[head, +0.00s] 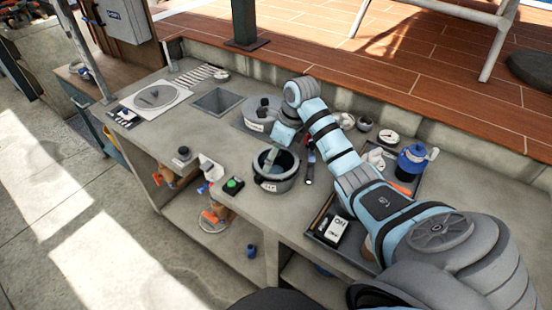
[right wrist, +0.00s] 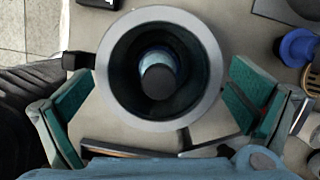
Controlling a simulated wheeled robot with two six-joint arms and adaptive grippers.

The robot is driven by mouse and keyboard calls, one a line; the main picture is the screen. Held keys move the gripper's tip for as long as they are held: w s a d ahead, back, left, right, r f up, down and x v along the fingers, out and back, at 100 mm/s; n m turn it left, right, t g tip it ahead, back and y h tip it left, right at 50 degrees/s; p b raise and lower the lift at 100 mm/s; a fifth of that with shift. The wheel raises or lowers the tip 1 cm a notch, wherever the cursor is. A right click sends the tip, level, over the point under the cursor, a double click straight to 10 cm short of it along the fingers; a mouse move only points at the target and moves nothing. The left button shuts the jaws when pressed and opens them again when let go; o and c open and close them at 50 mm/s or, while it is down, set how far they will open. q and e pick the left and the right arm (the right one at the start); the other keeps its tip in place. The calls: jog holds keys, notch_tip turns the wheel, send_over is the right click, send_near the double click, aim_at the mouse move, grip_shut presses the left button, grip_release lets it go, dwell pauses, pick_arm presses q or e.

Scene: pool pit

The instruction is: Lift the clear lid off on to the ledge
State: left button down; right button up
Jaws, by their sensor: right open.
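A round grey strainer pot (head: 264,183) with a pale label stands on the grey bench. From above, its wide grey ring (right wrist: 201,110) surrounds a dark interior with a blue, dark-topped cylinder in the middle. I cannot make out the clear lid's own edge from the ring. My right gripper (head: 273,158) points down over the pot, partly covering its far side. In the right wrist view its green-padded fingers (right wrist: 160,92) are wide apart, one on each side of the ring, holding nothing. My left gripper is not in view.
A green-buttoned box (head: 233,185) stands close on the left. A tray with a blue-topped item (head: 412,158) lies right. A low raised ledge (head: 440,132) runs behind the bench.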

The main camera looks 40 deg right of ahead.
jog(key=c, duration=1.5)
jog(key=shift+s+a, duration=0.15)
jog(key=shift+s, duration=0.1)
grip_shut()
jog(key=shift+s+a, duration=0.1)
